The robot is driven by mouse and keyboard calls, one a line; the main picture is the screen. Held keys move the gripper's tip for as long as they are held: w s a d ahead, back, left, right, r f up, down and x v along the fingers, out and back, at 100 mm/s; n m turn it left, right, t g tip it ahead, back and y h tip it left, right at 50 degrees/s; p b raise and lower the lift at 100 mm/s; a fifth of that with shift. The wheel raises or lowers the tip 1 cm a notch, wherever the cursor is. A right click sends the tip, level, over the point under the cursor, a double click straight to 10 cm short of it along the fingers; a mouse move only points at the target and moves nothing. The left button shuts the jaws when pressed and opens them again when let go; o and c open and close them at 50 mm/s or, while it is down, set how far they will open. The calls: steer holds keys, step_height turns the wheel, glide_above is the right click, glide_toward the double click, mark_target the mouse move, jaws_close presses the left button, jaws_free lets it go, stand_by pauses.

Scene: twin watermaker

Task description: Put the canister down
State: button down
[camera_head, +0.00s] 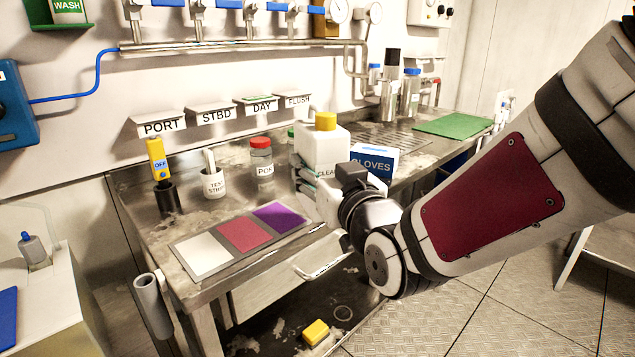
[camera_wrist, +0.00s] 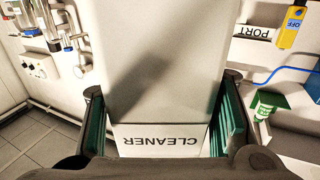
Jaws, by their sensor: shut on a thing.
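The canister (camera_head: 318,146) is white with a yellow cap and a CLEANER label. In the head view it is upright over the steel bench (camera_head: 230,205), behind and left of the blue and white gloves box. My gripper (camera_wrist: 165,120) is shut on the canister, with a green-lined finger on each side in the wrist view. The canister (camera_wrist: 155,60) fills the middle there, its label upside down. My wrist hides the canister's lower part in the head view, so I cannot tell whether its base touches the bench.
A mat (camera_head: 240,238) with white, red and purple squares lies at the bench front. A red-capped jar (camera_head: 261,157), a test strip cup (camera_head: 213,184) and a yellow meter (camera_head: 157,160) stand behind it. The gloves box (camera_head: 374,160) is close right of the canister. A green mat (camera_head: 452,125) lies farther right.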

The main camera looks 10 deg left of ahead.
steer(key=shift+w+a+f+b, duration=0.15)
steer(key=shift+w+f+b, duration=0.45)
steer(key=shift+w, duration=2)
steer(key=shift+w+a+f+b, duration=0.1)
steer(key=shift+w+f+b, duration=0.2)
steer(key=shift+w+f, duration=1.45)
steer(key=shift+w+a+r+b, duration=0.15)
steer(key=shift+w+b, duration=0.3)
steer(key=shift+w, duration=2.95)
steer(key=shift+f, duration=0.3)
steer(key=c, duration=0.7)
jaws_free()
steer(key=shift+f, duration=0.1)
steer(key=shift+s+d+r, duration=0.15)
steer(key=shift+s+r, duration=0.05)
steer(key=p+v, duration=0.1)
steer(key=v, duration=1)
steer(key=shift+s, duration=0.35)
